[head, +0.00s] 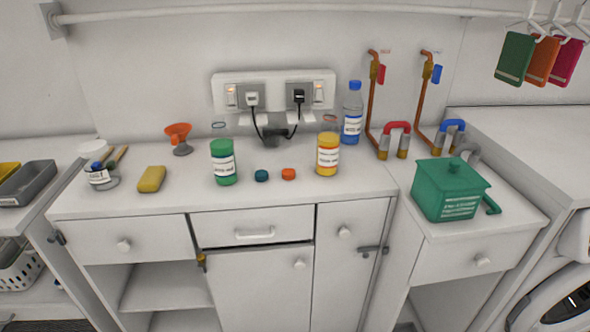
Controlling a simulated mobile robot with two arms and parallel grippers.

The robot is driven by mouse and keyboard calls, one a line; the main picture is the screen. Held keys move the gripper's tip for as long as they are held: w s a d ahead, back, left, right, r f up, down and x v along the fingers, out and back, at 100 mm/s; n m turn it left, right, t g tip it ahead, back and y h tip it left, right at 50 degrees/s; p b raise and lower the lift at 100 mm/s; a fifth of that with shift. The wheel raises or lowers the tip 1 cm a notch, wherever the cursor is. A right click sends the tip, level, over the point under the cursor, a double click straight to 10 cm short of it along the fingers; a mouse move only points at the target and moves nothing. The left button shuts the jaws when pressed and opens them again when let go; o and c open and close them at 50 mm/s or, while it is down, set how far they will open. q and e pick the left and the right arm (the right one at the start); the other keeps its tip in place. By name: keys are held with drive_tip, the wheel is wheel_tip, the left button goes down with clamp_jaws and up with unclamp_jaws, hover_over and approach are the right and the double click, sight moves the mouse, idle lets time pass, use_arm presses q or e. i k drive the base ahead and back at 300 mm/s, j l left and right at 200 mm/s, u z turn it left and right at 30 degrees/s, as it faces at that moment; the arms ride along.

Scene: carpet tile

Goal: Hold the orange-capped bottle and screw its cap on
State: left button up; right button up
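An orange cap (288,174) lies on the white counter, beside a dark teal cap (261,175). A bottle with yellow-orange contents and a white label (327,156) stands upright just right of the orange cap, with a clear, uncapped neck. A similar bottle with green contents (222,164) stands upright left of the caps, also uncapped. No bottle wears an orange cap; which of the two the orange cap belongs to is not marked in view. Neither of my grippers is in view.
A blue-capped clear bottle (352,115) stands behind, near copper pipes (371,100). A yellow sponge (152,179), a salt jar (102,177) and an orange funnel (178,133) are left. A green lidded box (449,190) is right. The counter's front strip is clear.

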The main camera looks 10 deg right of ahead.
sight(327, 144)
drive_tip(key=i+j+z, duration=0.15)
drive_tip(key=i+j, duration=0.2)
drive_tip(key=i+j+z, duration=0.35)
drive_tip(key=i+j, duration=0.2)
drive_tip(key=j, duration=0.2)
drive_tip(key=i+j+z, duration=0.15)
drive_tip(key=i+j, duration=0.15)
drive_tip(key=j, duration=0.15)
